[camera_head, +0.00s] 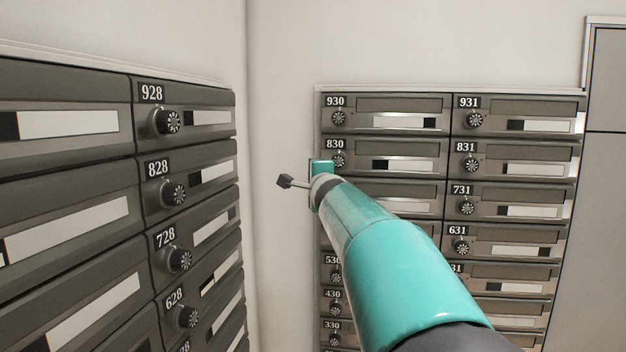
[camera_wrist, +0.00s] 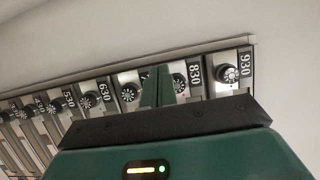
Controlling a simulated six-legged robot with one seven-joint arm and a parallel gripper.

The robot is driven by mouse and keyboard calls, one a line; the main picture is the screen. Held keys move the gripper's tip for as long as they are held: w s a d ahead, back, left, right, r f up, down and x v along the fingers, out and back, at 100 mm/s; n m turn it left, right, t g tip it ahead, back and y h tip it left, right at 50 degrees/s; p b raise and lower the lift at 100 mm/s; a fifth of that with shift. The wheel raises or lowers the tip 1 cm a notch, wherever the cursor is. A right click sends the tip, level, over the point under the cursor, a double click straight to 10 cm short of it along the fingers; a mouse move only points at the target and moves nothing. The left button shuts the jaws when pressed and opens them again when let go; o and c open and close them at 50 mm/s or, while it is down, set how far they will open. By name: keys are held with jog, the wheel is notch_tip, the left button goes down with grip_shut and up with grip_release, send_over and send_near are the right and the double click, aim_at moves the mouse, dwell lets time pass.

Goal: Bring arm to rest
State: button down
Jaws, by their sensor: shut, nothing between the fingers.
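My teal arm reaches from the lower right of the head view toward the corner of the room. My gripper (camera_head: 285,181) is at its far end, in front of the wall just left of the mailbox column with 930 and 830. In the wrist view my gripper's green fingers (camera_wrist: 157,87) are together and empty, in front of the row of mailboxes near 830 (camera_wrist: 194,73). I cannot tell whether the fingers touch the boxes. My arm hides some box fronts below 830.
A left bank of mailboxes (camera_head: 66,126) with round dials stands close on the left. A far bank (camera_head: 514,148) stands behind my arm. A grey panel (camera_head: 605,200) is at the right edge. Bare wall (camera_head: 284,100) fills the corner between the banks.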

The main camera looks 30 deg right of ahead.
jog(key=s+a+f+n+y, duration=0.1)
jog(key=s+a+n+y, duration=0.25)
jog(key=a, duration=0.25)
jog(key=s+a+f+n+y, duration=0.1)
jog(key=s+a+n+y, duration=0.1)
jog(key=a+n, duration=0.35)
jog(key=s+a+f+n+g+y, duration=0.2)
jog(key=s+a+f+n, duration=0.1)
jog(key=s+a+f, duration=0.3)
jog(key=s+a+f+n+g+y, duration=0.25)
jog(key=s+a+f+n, duration=0.2)
jog(key=a, duration=0.35)
jog(key=s+f+n+g+h, duration=0.4)
jog(key=s+f+g, duration=0.3)
jog(key=s+f, duration=1)
jog(key=s+n, duration=0.1)
jog(key=s, duration=0.2)
jog(key=shift+d+f, duration=0.15)
jog(key=shift+f, duration=0.1)
